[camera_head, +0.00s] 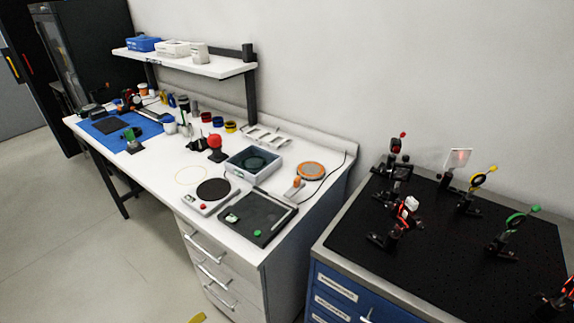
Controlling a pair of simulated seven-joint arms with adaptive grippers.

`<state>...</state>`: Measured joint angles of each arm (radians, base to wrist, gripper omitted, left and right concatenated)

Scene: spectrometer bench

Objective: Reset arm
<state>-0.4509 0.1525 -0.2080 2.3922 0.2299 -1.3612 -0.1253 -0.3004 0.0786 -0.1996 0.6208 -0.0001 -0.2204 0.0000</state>
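Neither of my grippers shows in the head view, and no arm of mine can be made out. The white workbench (160,178) runs along the wall from the left to the middle. The black optical breadboard (450,255) on a blue cabinet (345,295) stands at the right. I cannot tell how my arms are posed or whether they hold anything.
On the workbench are a grey tray (268,232), a grey bin (234,164), a blue mat (95,132) and a red-topped item (214,143). Several optics mounts, including a green ring mount (511,222), stand on the breadboard.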

